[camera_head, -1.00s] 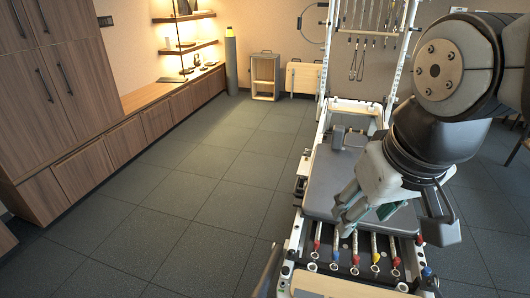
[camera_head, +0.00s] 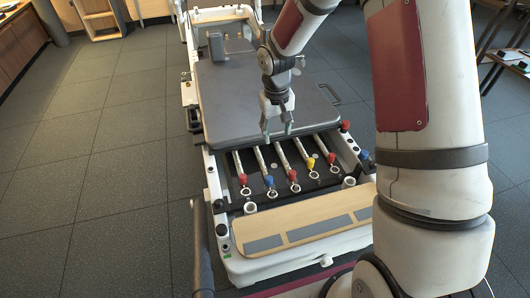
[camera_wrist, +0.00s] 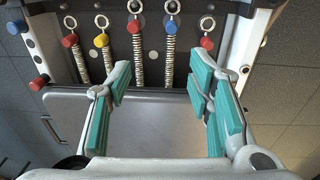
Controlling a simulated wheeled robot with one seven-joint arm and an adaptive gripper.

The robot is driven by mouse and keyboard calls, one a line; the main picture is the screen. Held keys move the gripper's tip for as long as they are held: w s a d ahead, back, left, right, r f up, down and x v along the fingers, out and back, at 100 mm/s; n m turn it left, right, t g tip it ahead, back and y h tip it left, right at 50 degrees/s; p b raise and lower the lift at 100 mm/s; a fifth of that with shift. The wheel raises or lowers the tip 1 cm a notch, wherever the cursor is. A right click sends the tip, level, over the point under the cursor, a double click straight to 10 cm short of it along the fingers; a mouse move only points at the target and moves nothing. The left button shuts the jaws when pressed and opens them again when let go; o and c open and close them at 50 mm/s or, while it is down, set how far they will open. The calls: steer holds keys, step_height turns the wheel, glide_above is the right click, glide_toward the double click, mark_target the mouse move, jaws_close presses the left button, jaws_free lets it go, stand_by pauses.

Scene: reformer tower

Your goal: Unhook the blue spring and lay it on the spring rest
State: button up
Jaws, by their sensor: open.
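The blue spring (camera_head: 269,181) is second from the left in a row of several springs on the black bed of the reformer. Its blue collar ends in a metal ring. In the wrist view the blue spring (camera_wrist: 170,55) runs from the top down between the fingers. My gripper (camera_head: 277,130) is open and empty, pointing down over the front edge of the grey carriage. In the wrist view my gripper (camera_wrist: 160,75) shows teal pads spread wide, apart from the spring. I cannot tell which part is the spring rest.
Red springs (camera_head: 243,180) and a yellow one (camera_head: 310,164) lie beside the blue spring. The grey carriage (camera_head: 235,95) is behind them, a wooden board (camera_head: 300,222) with grey strips in front. Red (camera_head: 345,126) and blue knobs (camera_head: 364,155) sit on the right rail. Floor left is clear.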

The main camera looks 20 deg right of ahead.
steer(key=b, duration=0.3)
glide_above(269, 178)
step_height(269, 178, down, 14)
steer(key=shift+g+y, duration=0.3)
step_height(269, 178, down, 13)
steer(key=b, duration=0.5)
steer(key=shift+s, duration=0.1)
jaws_close()
